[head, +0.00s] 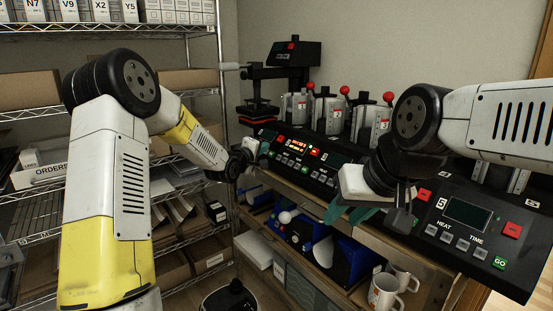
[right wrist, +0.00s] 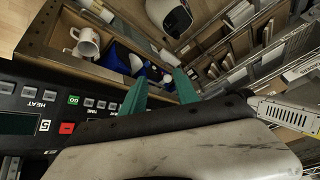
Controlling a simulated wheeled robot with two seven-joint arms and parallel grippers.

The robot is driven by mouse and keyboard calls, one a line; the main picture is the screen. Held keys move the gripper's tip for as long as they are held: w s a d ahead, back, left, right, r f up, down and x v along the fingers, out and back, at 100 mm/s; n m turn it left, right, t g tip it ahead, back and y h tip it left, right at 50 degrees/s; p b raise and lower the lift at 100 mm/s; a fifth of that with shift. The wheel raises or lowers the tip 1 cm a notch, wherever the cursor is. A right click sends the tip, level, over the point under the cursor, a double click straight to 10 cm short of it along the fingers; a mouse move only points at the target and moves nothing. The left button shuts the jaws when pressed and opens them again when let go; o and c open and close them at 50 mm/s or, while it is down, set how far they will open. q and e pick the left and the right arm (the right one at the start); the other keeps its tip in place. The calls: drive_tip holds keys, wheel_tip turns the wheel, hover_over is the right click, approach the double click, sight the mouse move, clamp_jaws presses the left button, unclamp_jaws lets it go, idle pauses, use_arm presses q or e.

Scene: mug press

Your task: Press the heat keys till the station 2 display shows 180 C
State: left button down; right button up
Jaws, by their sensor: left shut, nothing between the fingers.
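A lit display (head: 297,145) with red and yellow characters is on the row of black control panels in the head view. Its characters and station number are too small to read surely, so I cannot confirm it is station 2. Small grey keys (head: 312,172) sit below it. My left gripper (head: 264,150) is shut and empty, just left of the lit display; whether it touches the panel is unclear. My right gripper (head: 349,213) is open and empty in front of the panels, its teal fingers apart in the right wrist view (right wrist: 160,86).
The near panel (head: 468,231), marked 5, has a dark display, HEAT and TIME keys and a green GO key. A heat press (head: 262,112) stands at the back. Wire shelving (head: 90,30) lines the left.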

clamp_jaws()
idle(1.6)
